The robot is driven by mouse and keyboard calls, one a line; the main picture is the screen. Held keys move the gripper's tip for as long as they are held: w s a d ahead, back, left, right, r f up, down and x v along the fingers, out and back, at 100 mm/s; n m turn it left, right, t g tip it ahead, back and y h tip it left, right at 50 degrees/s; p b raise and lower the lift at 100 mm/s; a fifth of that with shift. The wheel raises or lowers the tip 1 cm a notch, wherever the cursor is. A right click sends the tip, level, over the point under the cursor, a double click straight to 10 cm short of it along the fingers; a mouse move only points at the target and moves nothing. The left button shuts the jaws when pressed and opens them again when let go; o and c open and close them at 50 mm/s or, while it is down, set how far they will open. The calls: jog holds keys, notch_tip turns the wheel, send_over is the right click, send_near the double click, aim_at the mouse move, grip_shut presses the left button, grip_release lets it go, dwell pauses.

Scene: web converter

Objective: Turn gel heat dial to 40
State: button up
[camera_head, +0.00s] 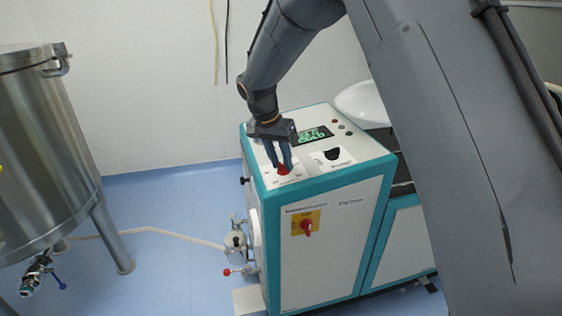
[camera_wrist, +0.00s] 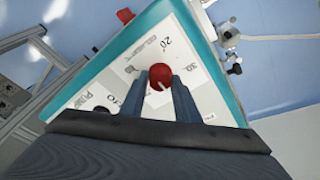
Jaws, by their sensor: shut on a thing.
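The red dial (camera_head: 284,170) is on the white top panel of the teal-edged machine. In the wrist view the red dial (camera_wrist: 159,73) sits between the two finger ends, with a small pale mark on its lower part. The printed numbers 20 (camera_wrist: 167,42) and 30 (camera_wrist: 188,65) show around it; a 40 cannot be made out. My gripper (camera_head: 280,159) points down at the panel and is shut on the red dial; in the wrist view my gripper (camera_wrist: 160,84) covers part of the panel print.
A black knob (camera_head: 333,154) and a green-lit display (camera_head: 312,135) are close by on the same panel. A red switch on a yellow plate (camera_head: 313,217) is on the front face. A steel tank (camera_head: 45,140) stands at left. Blue floor between them is mostly clear.

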jog(key=o, duration=1)
jog(key=shift+o, duration=0.2)
jog(key=b+v, duration=0.1)
jog(key=v, duration=0.7)
